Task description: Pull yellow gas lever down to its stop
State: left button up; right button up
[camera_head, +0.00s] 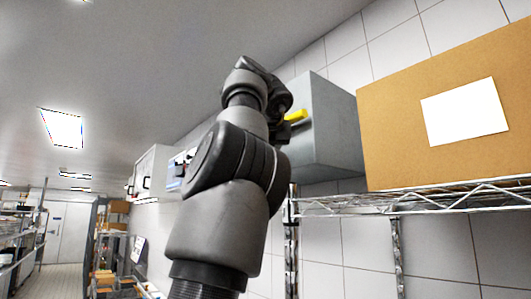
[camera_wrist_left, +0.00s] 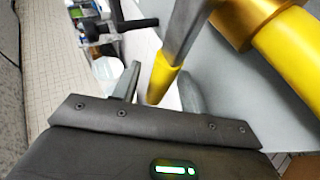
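The gas lever is a grey metal bar with a yellow grip (camera_wrist_left: 164,78), seen in the left wrist view. It runs up and right towards a brass-coloured valve body (camera_wrist_left: 246,18) on a yellow pipe (camera_wrist_left: 292,50). My left gripper (camera_wrist_left: 160,84) is open, with the end of the yellow grip between its two fingers and gaps visible beside it. In the head view, my arm hides the gripper and most of the lever area. A small yellow part (camera_head: 296,115) shows beside the arm, too small to identify. My right gripper is not in view.
A grey wall cabinet (camera_head: 330,125) stands behind my arm. A cardboard box (camera_head: 395,110) with a white label sits on a wire shelf (camera_head: 440,198) to the right. Stocked racks (camera_head: 110,255) and an aisle (camera_head: 62,280) lie at the left.

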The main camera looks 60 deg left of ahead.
pick_arm(q)
jog(key=v, duration=1)
jog(key=shift+d+r, duration=0.15)
jog(key=shift+d, duration=0.15)
jog(key=shift+s, duration=0.15)
